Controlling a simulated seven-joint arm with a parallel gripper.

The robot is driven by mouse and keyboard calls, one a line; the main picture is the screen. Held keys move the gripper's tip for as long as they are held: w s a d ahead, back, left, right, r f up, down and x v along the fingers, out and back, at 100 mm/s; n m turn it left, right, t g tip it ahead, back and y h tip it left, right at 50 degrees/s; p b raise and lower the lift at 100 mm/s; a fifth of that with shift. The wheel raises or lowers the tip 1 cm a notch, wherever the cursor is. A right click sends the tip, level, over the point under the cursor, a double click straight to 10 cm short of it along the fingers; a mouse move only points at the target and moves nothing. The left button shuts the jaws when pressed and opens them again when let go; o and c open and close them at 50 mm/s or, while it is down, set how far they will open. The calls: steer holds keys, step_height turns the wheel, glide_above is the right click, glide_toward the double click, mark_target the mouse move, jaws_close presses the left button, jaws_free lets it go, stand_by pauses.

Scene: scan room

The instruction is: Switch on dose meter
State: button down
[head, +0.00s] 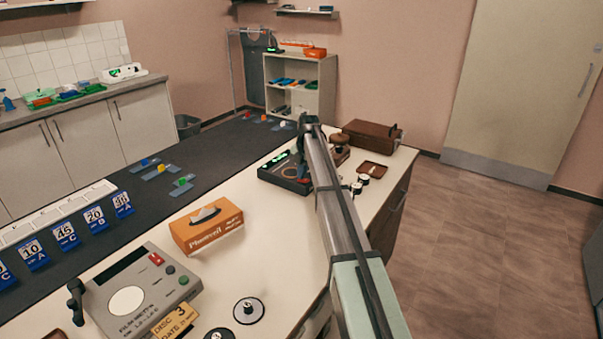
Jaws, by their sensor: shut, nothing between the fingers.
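A dark box-shaped device (272,176) with a lit green display stands on the far part of the white counter. My arm hides its right side. A grey meter (158,287) lettered as a film meter stands at the front left, with a red switch (156,259), a green button and a round white plate. I cannot read the words "dose meter" on either device. My gripper (301,145) is a small dark shape at the far end of my arm, above and near the dark device. It is shut with nothing seen in it, and its fingertips are hard to make out.
An orange tissue box (207,231) stands mid-counter. A brown case (372,136), a small brown tray (373,171) and small black-and-white pots (357,187) are right of my arm.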

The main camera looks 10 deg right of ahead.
steer(key=shift+s+d, duration=0.55)
steer(key=shift+s, duration=0.05)
steer(key=shift+r, duration=0.2)
step_height(320, 180, up, 14)
steer(key=s+d, duration=0.1)
steer(key=shift+d+f, duration=0.2)
steer(key=shift+s, duration=0.15)
stand_by(0.3)
